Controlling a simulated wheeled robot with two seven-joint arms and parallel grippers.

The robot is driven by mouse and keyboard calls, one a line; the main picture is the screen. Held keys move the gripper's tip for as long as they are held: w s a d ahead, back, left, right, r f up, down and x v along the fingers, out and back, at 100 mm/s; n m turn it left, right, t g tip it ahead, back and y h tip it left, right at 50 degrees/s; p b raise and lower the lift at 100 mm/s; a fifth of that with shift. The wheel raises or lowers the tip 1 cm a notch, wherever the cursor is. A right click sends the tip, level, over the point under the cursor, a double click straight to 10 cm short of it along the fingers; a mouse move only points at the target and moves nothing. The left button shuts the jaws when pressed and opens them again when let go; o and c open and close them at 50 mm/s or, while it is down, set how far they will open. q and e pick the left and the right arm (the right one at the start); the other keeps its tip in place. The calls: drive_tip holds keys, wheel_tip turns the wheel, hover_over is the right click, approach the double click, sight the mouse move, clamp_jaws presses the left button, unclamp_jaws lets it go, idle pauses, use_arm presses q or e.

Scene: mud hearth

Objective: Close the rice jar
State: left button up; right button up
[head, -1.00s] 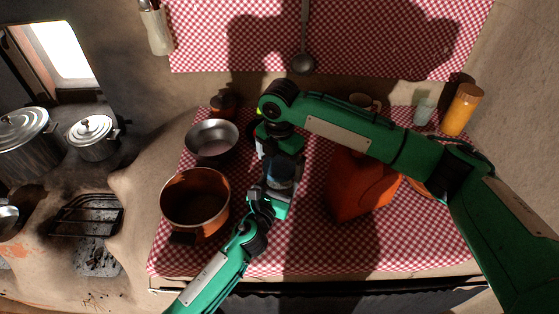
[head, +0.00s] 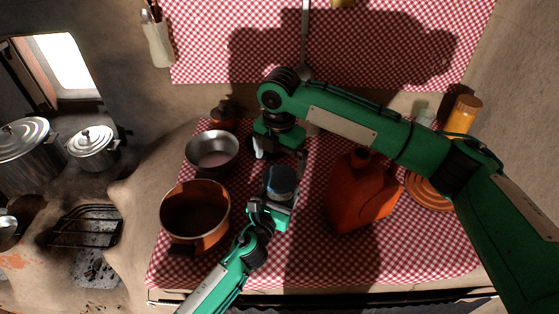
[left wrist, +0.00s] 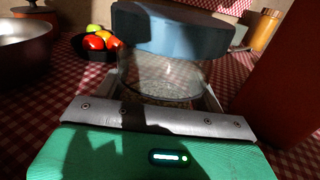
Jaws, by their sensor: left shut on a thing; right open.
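The rice jar is a clear glass jar (left wrist: 160,80) with pale contents, upright in the left wrist view. Its wide blue lid (left wrist: 175,30) sits over the mouth, and the lid also shows in the head view (head: 282,178). I cannot tell whether it is fully seated. My left gripper (head: 280,200) is shut around the jar's body, and its grey fingers flank the glass in the left wrist view. My right gripper (head: 280,156) is open and empty, just behind the lid and apart from it. Its fingers are partly hidden by its own wrist.
A copper pot (head: 195,212) and a metal bowl (head: 212,150) stand left of the jar. An orange jug (head: 360,195) stands to the right. Fruit in a dark bowl (left wrist: 97,42) lies behind the jar. Front checked cloth (head: 330,255) is clear.

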sight(279, 176)
drive_tip(key=shift+d+r+n, duration=0.1)
drive_tip(key=shift+r+n, duration=1.2)
drive_tip(key=shift+r, duration=0.05)
drive_tip(key=shift+f, duration=4.05)
drive_tip(key=c, duration=1)
drive_tip(key=m, duration=0.9)
drive_tip(key=shift+m, duration=0.4)
